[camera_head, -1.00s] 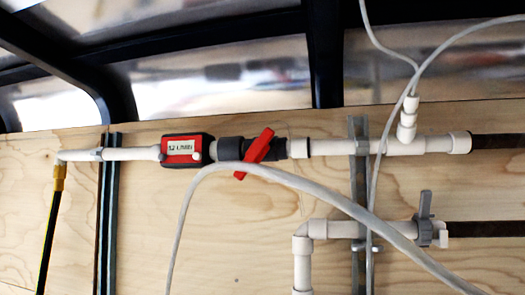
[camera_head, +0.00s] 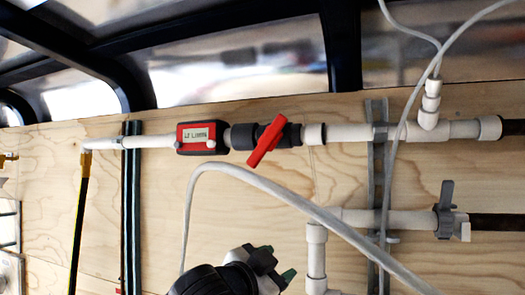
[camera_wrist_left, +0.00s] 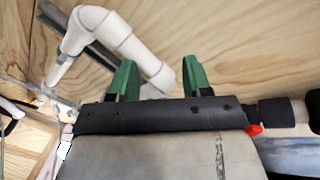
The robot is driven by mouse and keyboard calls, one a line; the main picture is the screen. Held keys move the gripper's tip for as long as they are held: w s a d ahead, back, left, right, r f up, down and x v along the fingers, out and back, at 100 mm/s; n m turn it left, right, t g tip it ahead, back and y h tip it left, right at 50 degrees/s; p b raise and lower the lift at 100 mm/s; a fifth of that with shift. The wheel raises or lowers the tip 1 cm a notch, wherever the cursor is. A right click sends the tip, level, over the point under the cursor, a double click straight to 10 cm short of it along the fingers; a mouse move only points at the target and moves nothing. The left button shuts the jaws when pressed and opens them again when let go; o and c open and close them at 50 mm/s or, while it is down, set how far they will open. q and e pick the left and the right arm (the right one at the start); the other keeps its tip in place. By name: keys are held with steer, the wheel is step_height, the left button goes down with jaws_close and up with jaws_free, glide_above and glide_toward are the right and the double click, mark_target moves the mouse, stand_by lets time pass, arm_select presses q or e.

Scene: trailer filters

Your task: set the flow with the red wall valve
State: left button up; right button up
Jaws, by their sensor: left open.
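The red valve handle (camera_head: 267,141) sits tilted on a dark valve body (camera_head: 291,135) in the upper white pipe on the plywood wall. My left gripper (camera_head: 277,263) is at the bottom of the head view, below the handle and apart from it. Its green-tipped fingers are open, with nothing held between them. The fingers also show in the left wrist view (camera_wrist_left: 160,72). There, a small red piece (camera_wrist_left: 255,129) shows at the right beside a dark fitting, partly hidden by the gripper body. My right gripper is not in view.
A red flow meter (camera_head: 202,137) with a small display is left of the valve. A thick pale hose (camera_head: 300,202) loops in front of the wall below the handle. A grey-handled valve (camera_head: 445,205) is on the lower pipe at right. A metal strut (camera_head: 377,160) stands between them.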

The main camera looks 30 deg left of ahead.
mark_target(258, 152)
arm_select(q)
steer(key=s+a+r+t, duration=0.2)
steer(key=s+r, duration=0.3)
steer(key=r, duration=0.4)
steer(key=s+a+r+t, duration=0.2)
steer(key=s+r, duration=0.2)
steer(key=r, duration=0.4)
steer(key=shift+m+y, duration=0.3)
steer(key=p+x, duration=0.2)
steer(key=x, duration=0.1)
steer(key=p+x, duration=0.1)
steer(key=x, duration=0.2)
steer(key=p+x, duration=0.2)
steer(key=x, duration=0.1)
steer(key=shift+w+d+r+p, duration=0.2)
steer(key=shift+w+r+p, duration=0.1)
steer(key=shift+r, duration=0.15)
steer(key=shift+w, duration=0.5)
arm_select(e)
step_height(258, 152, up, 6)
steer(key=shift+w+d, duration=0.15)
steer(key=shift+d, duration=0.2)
arm_select(q)
jaws_close()
